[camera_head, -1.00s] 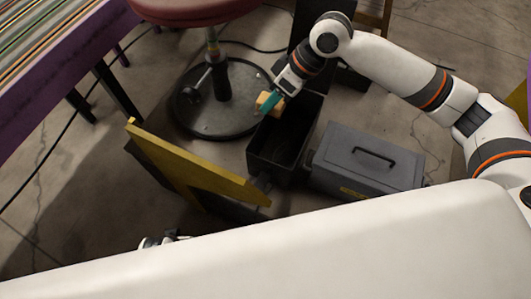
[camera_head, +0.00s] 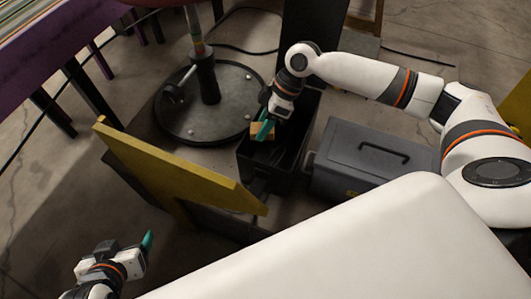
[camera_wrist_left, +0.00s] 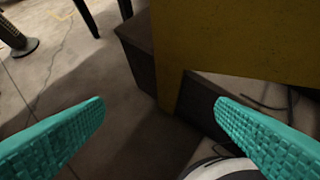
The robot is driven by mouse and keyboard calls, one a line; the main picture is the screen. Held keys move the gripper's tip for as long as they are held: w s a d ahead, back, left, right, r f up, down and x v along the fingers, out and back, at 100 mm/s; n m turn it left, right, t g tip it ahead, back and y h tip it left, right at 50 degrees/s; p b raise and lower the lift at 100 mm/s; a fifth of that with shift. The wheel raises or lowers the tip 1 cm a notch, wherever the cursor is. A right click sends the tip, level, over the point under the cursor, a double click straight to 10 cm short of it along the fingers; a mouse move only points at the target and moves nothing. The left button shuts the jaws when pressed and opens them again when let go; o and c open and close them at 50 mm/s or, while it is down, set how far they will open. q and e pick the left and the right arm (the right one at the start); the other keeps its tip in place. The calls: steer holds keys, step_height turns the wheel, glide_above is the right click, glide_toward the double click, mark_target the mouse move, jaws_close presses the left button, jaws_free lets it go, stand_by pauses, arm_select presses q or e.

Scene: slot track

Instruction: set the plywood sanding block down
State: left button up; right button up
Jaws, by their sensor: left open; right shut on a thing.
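The plywood sanding block (camera_head: 262,131) is a small tan piece in the head view. My right gripper (camera_head: 265,128) is shut on it, with teal fingers, above the near-left part of an open black box (camera_head: 255,170). I cannot tell whether the block touches the box. My left gripper (camera_head: 140,252) is at the lower left of the head view, empty, beside the yellow board. In the left wrist view its teal fingers (camera_wrist_left: 160,125) are wide apart with nothing between them.
A closed grey case (camera_head: 365,160) with a handle stands right of the box. A stool's round black base (camera_head: 205,120) is to its left. A yellow board (camera_head: 175,165) stands in front, and also fills the top right of the left wrist view (camera_wrist_left: 240,40). A purple-sided table (camera_head: 40,65) is far left.

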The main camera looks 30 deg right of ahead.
step_height(320, 180, down, 13)
steer(key=b, duration=0.4)
arm_select(q)
steer(key=w+d+r+t+h, duration=0.2)
steer(key=w+r+t, duration=0.1)
steer(key=r+t, duration=0.3)
steer(key=w+d+r+t+h, duration=0.1)
steer(key=w+d+r+t, duration=0.1)
steer(key=r+t, duration=0.4)
steer(key=shift+w+d+r+m+t+h, duration=0.3)
steer(key=shift+w+r, duration=0.6)
steer(key=shift+r, duration=1)
arm_select(e)
steer(key=shift+f, duration=0.2)
arm_select(q)
steer(key=shift+a, duration=0.1)
arm_select(e)
steer(key=shift+f, duration=0.6)
steer(key=o, duration=1)
steer(key=shift+c, duration=0.2)
arm_select(q)
steer(key=shift+s+r+h, duration=0.1)
steer(key=shift+r+h, duration=0.15)
steer(key=shift+h, duration=0.15)
arm_select(e)
steer(key=shift+r, duration=0.1)
